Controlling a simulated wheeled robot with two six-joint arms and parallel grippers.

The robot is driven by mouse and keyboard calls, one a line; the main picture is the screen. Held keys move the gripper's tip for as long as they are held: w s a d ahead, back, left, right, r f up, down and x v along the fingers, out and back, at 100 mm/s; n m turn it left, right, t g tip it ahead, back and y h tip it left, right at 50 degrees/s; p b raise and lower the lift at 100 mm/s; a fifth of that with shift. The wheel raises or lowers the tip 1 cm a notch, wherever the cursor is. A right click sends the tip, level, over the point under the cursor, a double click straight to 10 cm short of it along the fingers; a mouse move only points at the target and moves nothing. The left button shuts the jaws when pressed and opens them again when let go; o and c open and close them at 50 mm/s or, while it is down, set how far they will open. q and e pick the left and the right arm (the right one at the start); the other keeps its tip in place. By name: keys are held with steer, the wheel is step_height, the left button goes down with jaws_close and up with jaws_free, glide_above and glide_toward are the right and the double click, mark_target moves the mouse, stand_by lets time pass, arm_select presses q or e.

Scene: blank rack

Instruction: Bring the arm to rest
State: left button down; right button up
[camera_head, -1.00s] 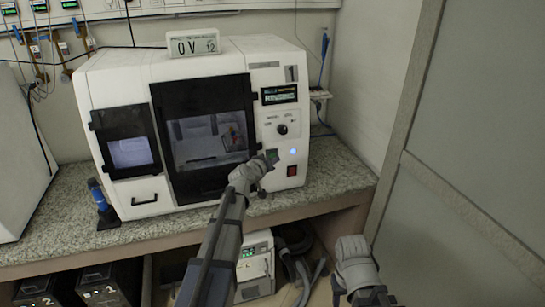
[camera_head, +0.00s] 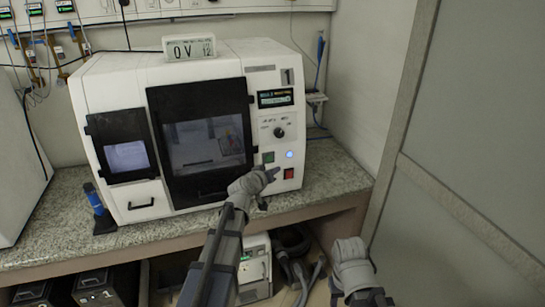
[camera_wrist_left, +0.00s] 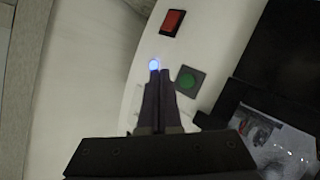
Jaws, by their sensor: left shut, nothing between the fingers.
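My left gripper (camera_head: 270,174) is in front of the lower right of a white machine (camera_head: 175,60), close to its control panel. In the left wrist view its two dark fingers (camera_wrist_left: 159,100) are closed together with nothing between them. Their tips appear just below a lit blue light (camera_wrist_left: 154,65), beside a green button (camera_wrist_left: 187,80). A red switch (camera_wrist_left: 172,22) is farther up in that view. I cannot tell whether the fingers touch the panel. My right arm (camera_head: 352,268) shows at the lower right; its fingertips are not visible.
The machine stands on a speckled counter (camera_head: 335,170). A blue-handled tool (camera_head: 96,203) stands at its left. A smaller white device (camera_head: 254,268) and black boxes (camera_head: 98,290) sit below the counter. A grey panel (camera_head: 455,130) closes off the right side.

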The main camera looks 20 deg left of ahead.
arm_select(q)
steer(key=s+d+f+m+g+h+p, duration=0.15)
steer(key=s+d+f+m+g, duration=0.5)
steer(key=s+d, duration=0.8)
steer(key=s+d+f+g+y, duration=0.1)
steer(key=s+f+g+y, duration=0.1)
steer(key=s, duration=0.7)
steer(key=s+f+m+g+y, duration=0.1)
steer(key=s+f+g+y, duration=0.2)
steer(key=s+g, duration=0.3)
steer(key=s+f, duration=0.1)
steer(key=s, duration=0.3)
steer(key=shift+s+d, duration=0.25)
steer(key=shift+d, duration=0.15)
steer(key=c, duration=1.6)
jaws_free()
stand_by(1.9)
